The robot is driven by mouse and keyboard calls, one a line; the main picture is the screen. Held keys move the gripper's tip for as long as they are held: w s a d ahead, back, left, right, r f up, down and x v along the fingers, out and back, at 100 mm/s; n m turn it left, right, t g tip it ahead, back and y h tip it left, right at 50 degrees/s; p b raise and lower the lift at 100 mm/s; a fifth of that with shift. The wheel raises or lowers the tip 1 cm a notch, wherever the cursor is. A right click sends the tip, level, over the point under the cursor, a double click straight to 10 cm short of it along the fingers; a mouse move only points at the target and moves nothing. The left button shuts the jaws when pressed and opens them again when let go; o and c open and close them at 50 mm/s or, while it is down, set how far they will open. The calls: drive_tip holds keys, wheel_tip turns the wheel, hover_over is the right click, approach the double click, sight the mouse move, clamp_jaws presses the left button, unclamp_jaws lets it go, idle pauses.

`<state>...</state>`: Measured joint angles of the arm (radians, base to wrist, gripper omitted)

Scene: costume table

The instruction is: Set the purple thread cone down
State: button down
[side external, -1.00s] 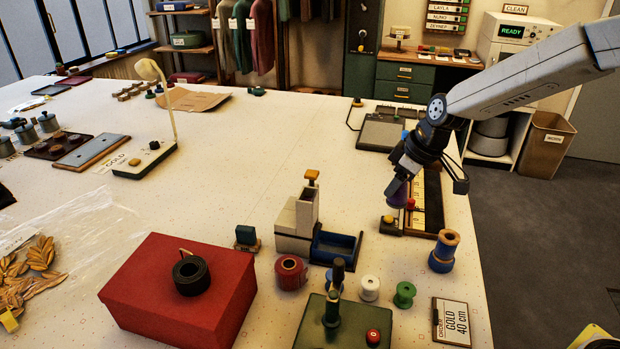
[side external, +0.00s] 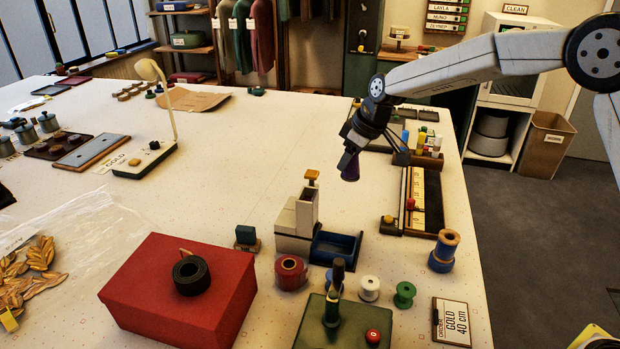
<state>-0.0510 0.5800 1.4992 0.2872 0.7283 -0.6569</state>
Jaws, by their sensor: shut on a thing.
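The purple thread cone (side external: 349,168) hangs from my gripper (side external: 350,150) in the side external view. My gripper is shut on it and points down. The cone is small and dark purple, and its upper part is hidden by the gripper. It appears to be above the table (side external: 250,150), left of the measuring board. How far its lower end is from the table top is hard to tell.
The measuring board (side external: 432,200) lies right of the cone. A rack of coloured spools (side external: 425,145) stands behind it. A grey dispenser with a blue tray (side external: 335,246) is nearer the camera. The table's middle is largely clear.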

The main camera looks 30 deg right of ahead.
drive_tip(key=w+a+f, duration=0.3)
drive_tip(key=w+a, duration=0.4)
drive_tip(key=w, duration=0.5)
drive_tip(key=shift+w+a+f, duration=0.15)
drive_tip(key=shift+f, duration=0.05)
drive_tip(key=shift+f, duration=3.1)
drive_tip(key=shift+f, duration=0.1)
drive_tip(key=shift+f, duration=1.75)
drive_tip(key=shift+f, duration=0.15)
drive_tip(key=shift+c, duration=1.1)
unclamp_jaws()
